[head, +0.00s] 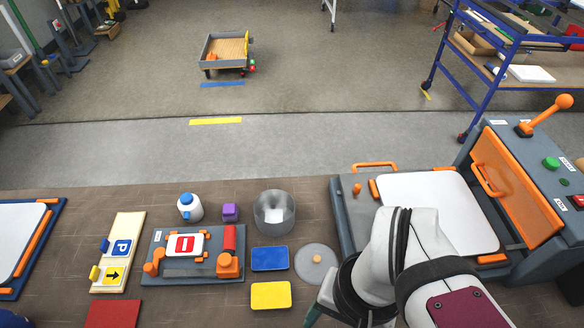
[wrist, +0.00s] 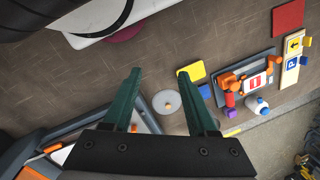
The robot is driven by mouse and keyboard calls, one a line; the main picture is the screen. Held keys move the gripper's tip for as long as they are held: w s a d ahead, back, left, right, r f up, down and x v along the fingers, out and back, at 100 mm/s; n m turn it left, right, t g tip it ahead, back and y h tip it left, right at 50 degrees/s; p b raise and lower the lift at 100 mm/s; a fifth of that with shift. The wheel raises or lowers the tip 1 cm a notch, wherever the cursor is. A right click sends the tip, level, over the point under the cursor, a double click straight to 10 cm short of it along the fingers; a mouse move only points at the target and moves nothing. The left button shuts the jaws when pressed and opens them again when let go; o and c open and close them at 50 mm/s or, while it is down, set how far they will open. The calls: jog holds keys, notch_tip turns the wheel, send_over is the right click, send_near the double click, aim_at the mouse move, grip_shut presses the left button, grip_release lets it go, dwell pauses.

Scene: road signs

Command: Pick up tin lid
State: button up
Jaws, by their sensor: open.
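The tin lid (head: 316,262) is a flat grey disc with a small tan knob at its centre. It lies on the brown tabletop in front of the open grey tin (head: 273,212). In the wrist view the lid (wrist: 169,103) shows between my gripper's two green fingers, beyond them and not touched. My gripper (wrist: 158,74) is open and empty. In the head view only a bit of green finger (head: 312,313) shows, in front of the lid; my white arm hides the rest.
Blue (head: 269,258) and yellow (head: 270,295) plates lie just left of the lid. A grey fixture (head: 195,255) holds a no-entry sign further left. The grey-and-orange press (head: 345,222) stands close on the right. A purple block (head: 230,212) and white-blue bottle (head: 189,207) stand behind.

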jog(key=w+n, duration=0.4)
jog(key=n, duration=0.3)
jog(key=n+h, duration=0.2)
jog(key=n, duration=2.3)
send_over(317, 258)
notch_tip(317, 258, down, 5)
jog(key=shift+n, duration=0.3)
notch_tip(317, 258, down, 15)
jog(key=shift+r, duration=0.15)
jog(key=shift+f, duration=0.35)
grip_shut()
